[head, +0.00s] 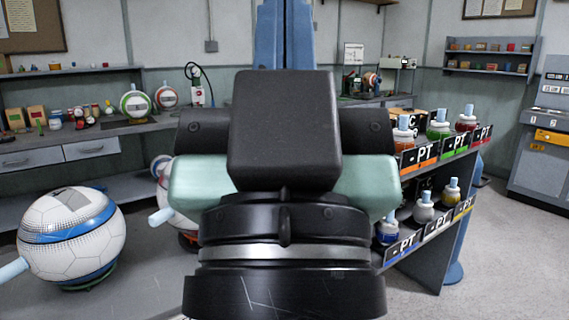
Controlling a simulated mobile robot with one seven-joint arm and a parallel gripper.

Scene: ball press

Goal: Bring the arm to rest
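My own arm stands close in front of the camera in the middle of the head view, as black and pale green links with a silver ring. No fingers or fingertips of my gripper can be made out. The arm hides the middle of the room behind it. Nothing held by it shows.
A large white and blue ball (70,237) stands at the left, with another ball partly hidden behind my arm. A rack with paint bottles (437,128) and labels (439,149) stands close at the right. A workbench (92,148) lies at the back left. Floor (510,240) is clear at the right.

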